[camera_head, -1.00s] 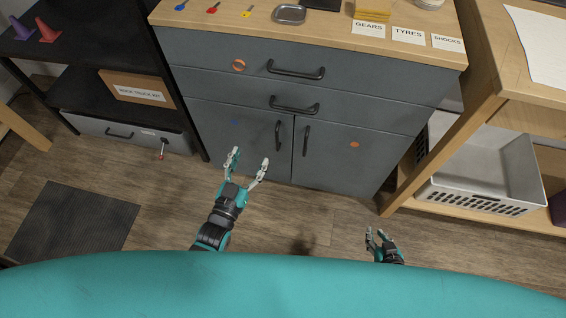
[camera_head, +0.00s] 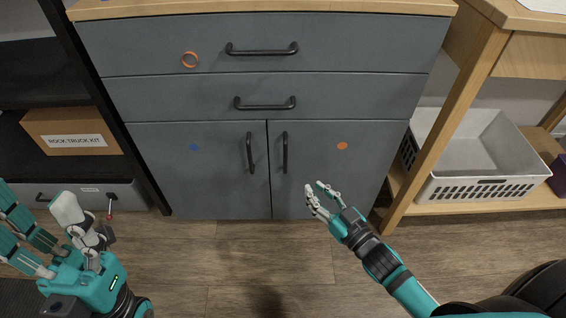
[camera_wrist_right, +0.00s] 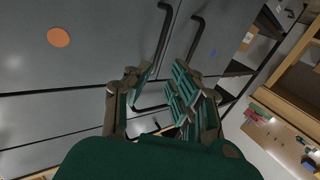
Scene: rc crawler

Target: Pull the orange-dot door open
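The orange-dot door (camera_head: 345,180) is the right lower cabinet door, and it is shut. Its orange dot (camera_head: 342,146) is at upper right, and its black vertical handle (camera_head: 285,152) is near its left edge. My right gripper (camera_head: 317,191) is open and empty in front of this door, appearing below and right of the handle, apart from it. In the right wrist view the parted fingers (camera_wrist_right: 158,88) are empty; the handle (camera_wrist_right: 160,38) and orange dot (camera_wrist_right: 58,37) show beyond them. My left gripper (camera_head: 50,215) is open and empty at lower left.
The blue-dot door (camera_head: 200,175) beside it is shut, with its own handle (camera_head: 250,153). Two drawers above are shut. A wooden bench leg (camera_head: 440,140) and a white basket (camera_head: 485,160) stand to the right. The floor in front is clear.

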